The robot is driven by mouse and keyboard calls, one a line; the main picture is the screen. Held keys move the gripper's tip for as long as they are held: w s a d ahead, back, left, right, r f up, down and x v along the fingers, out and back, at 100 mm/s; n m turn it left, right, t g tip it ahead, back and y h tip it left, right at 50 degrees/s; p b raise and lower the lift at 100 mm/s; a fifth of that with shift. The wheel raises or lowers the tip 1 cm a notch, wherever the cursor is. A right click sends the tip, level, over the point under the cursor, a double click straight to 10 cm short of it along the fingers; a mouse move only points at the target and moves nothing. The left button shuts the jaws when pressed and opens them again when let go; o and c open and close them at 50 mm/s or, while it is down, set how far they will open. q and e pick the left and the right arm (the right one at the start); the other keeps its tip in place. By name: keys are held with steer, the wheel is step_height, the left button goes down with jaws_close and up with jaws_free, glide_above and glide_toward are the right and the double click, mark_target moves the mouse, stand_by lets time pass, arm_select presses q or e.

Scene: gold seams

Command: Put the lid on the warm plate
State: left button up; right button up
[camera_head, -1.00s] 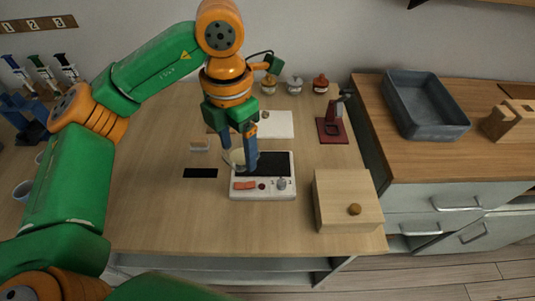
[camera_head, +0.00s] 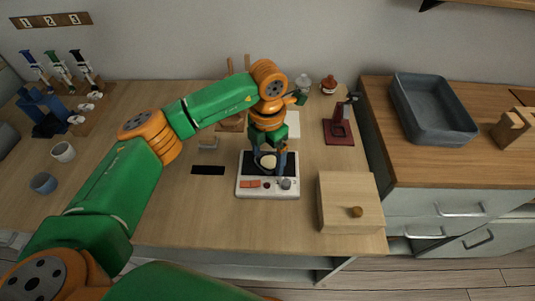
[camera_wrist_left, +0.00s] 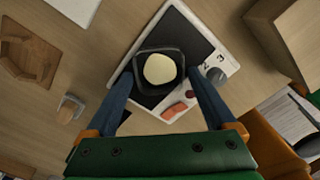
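The warm plate (camera_head: 246,189) is a white appliance with a black top, coloured buttons and a knob, in the middle of the table; it also fills the centre of the left wrist view (camera_wrist_left: 228,66). My left gripper (camera_head: 269,162) is over its black top. Its two blue fingers (camera_wrist_left: 163,72) close on opposite sides of a dark, rounded-square piece with a pale round middle, which I take as the lid (camera_wrist_left: 160,69). In the head view the lid (camera_head: 267,161) is partly hidden by the fingers. I cannot tell whether it touches the plate. My right gripper is out of view.
A wooden box (camera_head: 345,192) with a round knob stands right of the plate. A dark red stand (camera_head: 338,131) is behind it. A black strip (camera_head: 208,170) lies left of the plate. The table front-left is largely clear.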

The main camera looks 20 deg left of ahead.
mark_target(268, 163)
arm_select(q)
steer(key=shift+o, duration=0.2)
steer(key=shift+r, duration=0.1)
steer(key=shift+r, duration=0.3)
step_height(268, 163, up, 12)
steer(key=shift+f, duration=0.15)
